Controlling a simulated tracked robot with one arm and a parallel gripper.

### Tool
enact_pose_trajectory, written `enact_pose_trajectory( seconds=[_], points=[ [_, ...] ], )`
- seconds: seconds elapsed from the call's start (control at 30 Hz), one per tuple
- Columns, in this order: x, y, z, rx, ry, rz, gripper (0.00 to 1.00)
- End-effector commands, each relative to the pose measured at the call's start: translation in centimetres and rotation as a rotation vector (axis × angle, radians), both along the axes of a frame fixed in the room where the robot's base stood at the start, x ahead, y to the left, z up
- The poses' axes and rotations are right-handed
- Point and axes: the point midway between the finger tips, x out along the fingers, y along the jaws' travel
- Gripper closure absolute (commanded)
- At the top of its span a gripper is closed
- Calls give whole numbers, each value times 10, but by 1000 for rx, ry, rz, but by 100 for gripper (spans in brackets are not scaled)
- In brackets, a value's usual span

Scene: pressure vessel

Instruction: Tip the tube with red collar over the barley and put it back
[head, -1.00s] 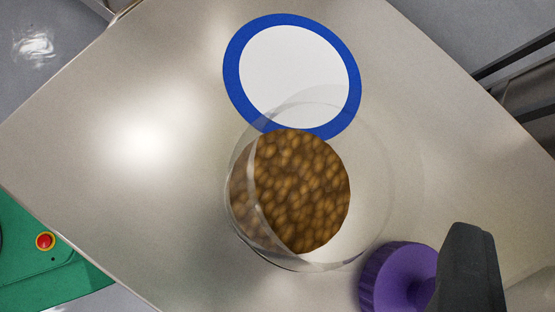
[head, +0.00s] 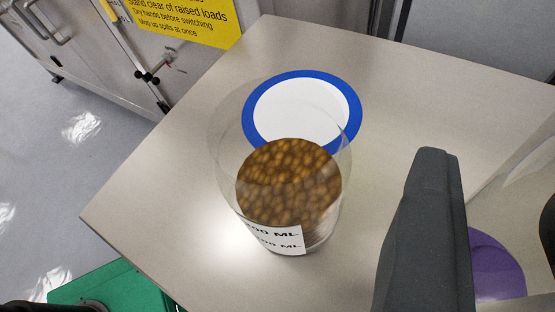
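The barley (head: 290,185) is a brown, grainy mass inside a clear round vessel (head: 228,155), which stands upright on the steel table. A white label with "00 ML" lettering is on the vessel's near side. My gripper (head: 490,205) is at the right, with one large dark finger in full view and another dark part cut by the right edge. A purple piece (head: 497,268) shows between these parts, with a clear curved surface above it. I cannot tell whether the gripper grips it. No red collar shows.
A white disc with a blue rim (head: 252,135) lies on the table (head: 165,195) behind the vessel. The table's left edge drops to the floor. A green object (head: 115,290) is at lower left, and a steel cabinet with a yellow sign (head: 185,20) stands beyond.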

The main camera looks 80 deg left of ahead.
Motion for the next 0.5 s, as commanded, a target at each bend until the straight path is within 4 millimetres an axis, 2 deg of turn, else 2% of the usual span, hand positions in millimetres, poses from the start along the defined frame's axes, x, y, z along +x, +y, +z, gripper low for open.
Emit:
enact_pose_trajectory(
  seconds=[0.03, 0.33, 0.5],
  points=[
    [0, -1, -4, 28, 7, 1, 94],
    [0, 0, 0, 42, 15, 2, 94],
    [1, -1, 7, 39, 14, 1, 94]
  ],
)
